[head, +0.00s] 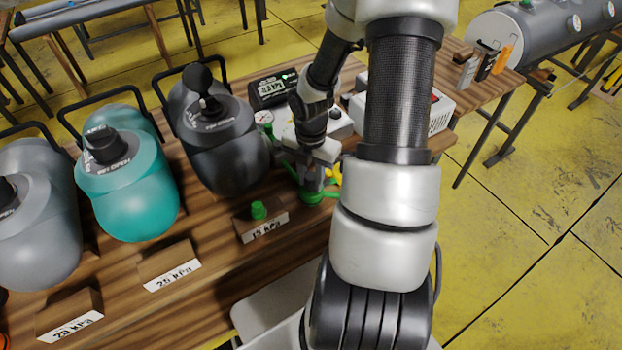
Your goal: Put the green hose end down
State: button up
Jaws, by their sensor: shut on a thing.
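A separate green cap-like piece (258,210) sits on the wooden block labelled 15 kPa (264,228), left of my gripper.
Blocks labelled 25 kPa (170,265) and 20 kPa (70,315) lie in front.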

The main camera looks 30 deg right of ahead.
jog(key=o, duration=1.1)
jog(key=shift+o, duration=0.2)
notch_tip(320, 180, up, 12)
jog(key=p, duration=0.3)
